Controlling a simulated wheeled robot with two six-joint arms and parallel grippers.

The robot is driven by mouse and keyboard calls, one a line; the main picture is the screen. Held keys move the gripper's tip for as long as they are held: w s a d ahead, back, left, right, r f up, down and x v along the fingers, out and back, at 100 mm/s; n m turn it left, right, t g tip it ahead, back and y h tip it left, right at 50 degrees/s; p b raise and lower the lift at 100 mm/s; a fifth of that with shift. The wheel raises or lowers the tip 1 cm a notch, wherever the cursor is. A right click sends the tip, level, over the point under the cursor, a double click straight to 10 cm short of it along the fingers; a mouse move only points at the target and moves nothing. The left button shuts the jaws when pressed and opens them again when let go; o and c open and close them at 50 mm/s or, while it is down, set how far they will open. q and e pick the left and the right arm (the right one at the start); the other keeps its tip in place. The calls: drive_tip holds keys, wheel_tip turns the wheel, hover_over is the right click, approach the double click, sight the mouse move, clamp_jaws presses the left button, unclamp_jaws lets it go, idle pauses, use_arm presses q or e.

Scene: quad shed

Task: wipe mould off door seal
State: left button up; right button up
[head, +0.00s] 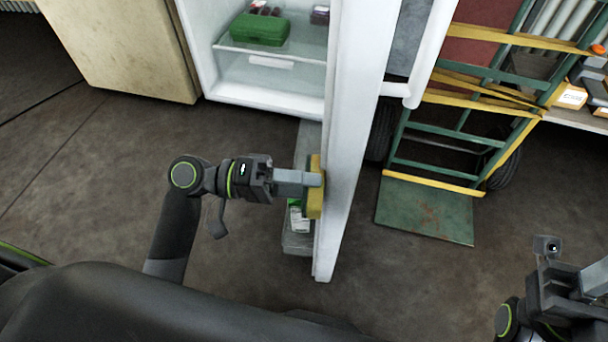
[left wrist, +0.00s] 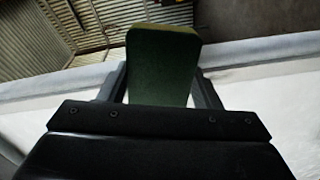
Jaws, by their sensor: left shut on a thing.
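My left gripper (head: 312,180) is shut on a sponge (head: 314,207), yellow in the head view and dark green in the left wrist view (left wrist: 160,65). The sponge is at the inner side of the open white fridge door (head: 350,130), low near its free end; it looks to be against the door, but contact is hard to tell. The seal and any mould on it cannot be made out. The white door also shows behind the sponge in the left wrist view (left wrist: 270,85). My right gripper (head: 565,290) is at the lower right, away from the door, its jaws unclear.
The fridge interior (head: 265,75) holds a green box (head: 260,29) on a shelf. A door bin (head: 297,240) with a green-labelled item is beside the sponge. A green and yellow hand truck (head: 425,205) stands right of the door. Floor to the left is clear.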

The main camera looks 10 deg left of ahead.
use_arm(q)
drive_tip(key=w, duration=0.1)
drive_tip(key=w+r+p, duration=0.1)
drive_tip(key=w+r, duration=0.1)
drive_tip(key=w, duration=0.1)
drive_tip(key=shift+a+r, duration=0.1)
drive_tip(key=shift+a, duration=0.15)
idle(0.4)
drive_tip(key=a, duration=0.6)
drive_tip(key=shift+s, duration=0.45)
drive_tip(key=a, duration=0.3)
drive_tip(key=shift+s, duration=0.2)
